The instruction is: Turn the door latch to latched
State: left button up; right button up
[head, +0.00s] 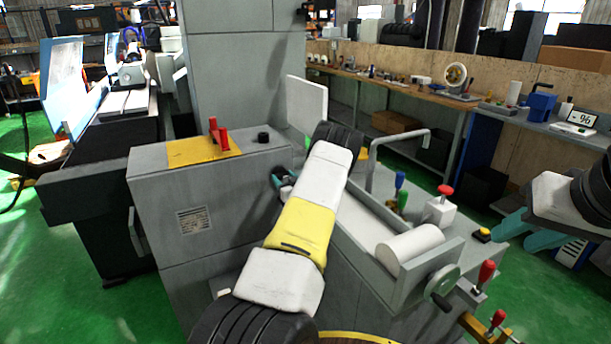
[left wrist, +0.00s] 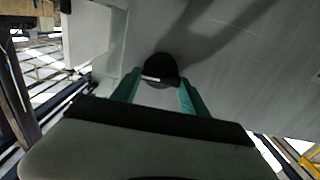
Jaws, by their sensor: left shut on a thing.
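The door latch (left wrist: 160,68) is a round black knob with a white line, set on a grey panel in the left wrist view. The white line lies nearly level, tilted slightly. My left gripper (left wrist: 158,88) has its teal fingers on either side of the knob and is shut on it. In the head view my left gripper (head: 285,180) is at the side of the grey machine housing, partly behind my own arm, which hides most of the latch. My right gripper (head: 520,234) is at the right edge, fingers apart and empty.
The grey machine housing (head: 160,210) carries a yellow plate with a red handle (head: 219,134). A bent grey rail (head: 400,140), a red button (head: 445,190), a white cylinder (head: 410,246) and a handwheel (head: 440,285) stand right of my left arm. A workbench (head: 400,86) runs behind.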

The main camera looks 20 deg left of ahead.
pick_arm(q)
jog(key=n, duration=0.5)
jog(key=shift+s+a, duration=0.1)
jog(key=n, duration=0.3)
jog(key=shift+f+n, duration=0.1)
jog(key=shift+n, duration=0.3)
jog(key=n, duration=0.5)
jog(key=shift+f+n, duration=0.15)
jog(key=shift+n, duration=1.95)
jog(key=o, duration=1.4)
jog(key=shift+c, duration=0.2)
